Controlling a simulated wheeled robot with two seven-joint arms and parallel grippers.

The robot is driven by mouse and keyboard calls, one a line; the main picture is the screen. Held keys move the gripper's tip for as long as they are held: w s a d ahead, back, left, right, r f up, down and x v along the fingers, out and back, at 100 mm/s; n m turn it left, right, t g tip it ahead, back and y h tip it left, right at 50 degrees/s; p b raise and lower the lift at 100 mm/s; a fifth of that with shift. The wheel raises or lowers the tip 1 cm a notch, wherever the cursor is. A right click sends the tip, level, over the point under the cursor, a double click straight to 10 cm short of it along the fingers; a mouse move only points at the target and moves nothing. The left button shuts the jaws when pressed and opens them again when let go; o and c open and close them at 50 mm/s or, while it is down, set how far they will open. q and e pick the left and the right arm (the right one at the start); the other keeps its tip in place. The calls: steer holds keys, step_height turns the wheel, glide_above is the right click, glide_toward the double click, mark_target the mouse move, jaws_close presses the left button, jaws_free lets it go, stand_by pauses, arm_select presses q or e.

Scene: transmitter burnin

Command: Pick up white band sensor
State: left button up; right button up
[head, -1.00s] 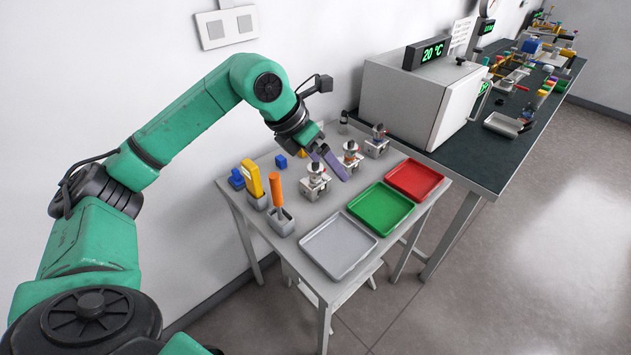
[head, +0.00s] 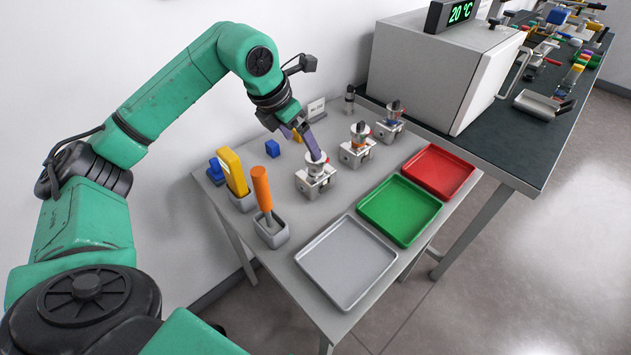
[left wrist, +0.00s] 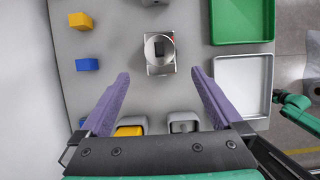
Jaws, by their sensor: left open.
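The white band sensor (head: 316,163) stands upright in a grey metal holder (head: 315,186), the nearest of three such holders on the table. My left gripper (head: 315,152) is open, with its purple fingers coming down over this sensor from behind and hiding part of its top. In the left wrist view the white band sensor (left wrist: 159,47) shows from above, just beyond the two fingertips (left wrist: 160,74) and roughly centred between them. No contact shows there. My right gripper does not show.
Sensors with an orange band (head: 359,133) and a blue band (head: 394,110) stand behind. Grey (head: 347,262), green (head: 400,210) and red (head: 438,172) trays line the right side. A yellow-handled tool (head: 231,172) and an orange-handled tool (head: 262,188) stand upright at front left.

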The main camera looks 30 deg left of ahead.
mark_target(316, 170)
arm_select(q)
steer(key=x, duration=0.4)
steer(key=shift+s+d+p, duration=0.1)
steer(key=shift+d+p, duration=0.05)
steer(key=shift+p, duration=0.25)
steer(key=p+x, duration=0.1)
steer(key=x, duration=0.3)
steer(key=p+x, duration=0.1)
steer(key=x, duration=0.3)
steer(key=shift+f, duration=0.7)
steer(key=c, duration=1.6)
steer(key=shift+w+a+r, duration=0.15)
steer(key=shift+w+a, duration=0.05)
steer(key=shift+w, duration=0.05)
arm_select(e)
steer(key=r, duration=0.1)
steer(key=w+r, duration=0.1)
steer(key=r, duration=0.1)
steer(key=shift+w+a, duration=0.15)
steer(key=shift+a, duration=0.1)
